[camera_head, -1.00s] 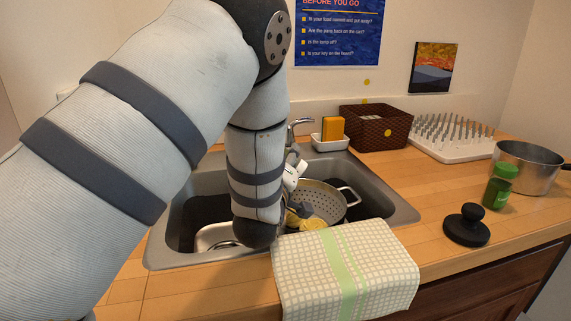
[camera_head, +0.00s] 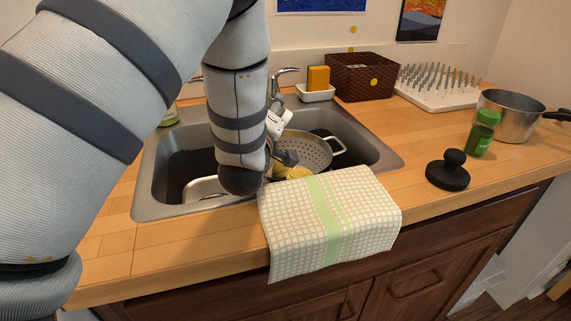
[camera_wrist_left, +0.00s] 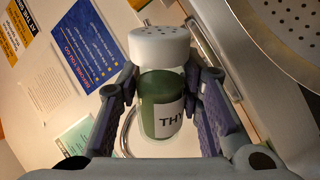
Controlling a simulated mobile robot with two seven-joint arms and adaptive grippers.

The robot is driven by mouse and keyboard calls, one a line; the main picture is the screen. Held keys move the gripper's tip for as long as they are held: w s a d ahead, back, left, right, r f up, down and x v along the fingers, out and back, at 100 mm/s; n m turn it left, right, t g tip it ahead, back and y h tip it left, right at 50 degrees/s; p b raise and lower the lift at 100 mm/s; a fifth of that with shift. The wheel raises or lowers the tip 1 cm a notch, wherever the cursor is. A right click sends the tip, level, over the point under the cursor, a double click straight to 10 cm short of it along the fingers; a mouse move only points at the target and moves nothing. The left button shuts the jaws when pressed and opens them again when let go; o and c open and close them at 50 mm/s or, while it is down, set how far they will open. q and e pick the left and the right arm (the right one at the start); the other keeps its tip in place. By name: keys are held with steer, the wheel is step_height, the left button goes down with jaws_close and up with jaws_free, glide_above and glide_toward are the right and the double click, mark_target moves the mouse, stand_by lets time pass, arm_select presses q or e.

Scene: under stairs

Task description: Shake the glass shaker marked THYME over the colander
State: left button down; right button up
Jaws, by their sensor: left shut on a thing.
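The glass shaker (camera_wrist_left: 161,95) has a white perforated cap, green contents and a label reading "THY"; the rest of the label is turned out of sight. My left gripper (camera_wrist_left: 166,98) is shut on it, one finger on each side. In the head view my left forearm reaches down over the sink and hides the shaker. The grey metal colander (camera_head: 314,150) sits in the sink, just right of my forearm, with yellow pieces (camera_head: 298,173) at its near side. The colander (camera_wrist_left: 284,32) also shows at the upper right of the wrist view. My right gripper is out of view.
A checked towel (camera_head: 360,205) hangs over the counter's front edge. A black knobbed object (camera_head: 448,172), green-capped jar (camera_head: 482,134) and saucepan (camera_head: 515,112) stand right. Behind are the faucet (camera_head: 286,71), sponge dish (camera_head: 316,93), wicker basket (camera_head: 361,80) and drying rack (camera_head: 440,88).

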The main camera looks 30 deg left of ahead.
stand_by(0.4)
arm_select(q)
steer(key=shift+r, duration=1.55)
step_height(320, 180, down, 3)
steer(key=shift+f, duration=0.2)
steer(key=shift+r, duration=0.15)
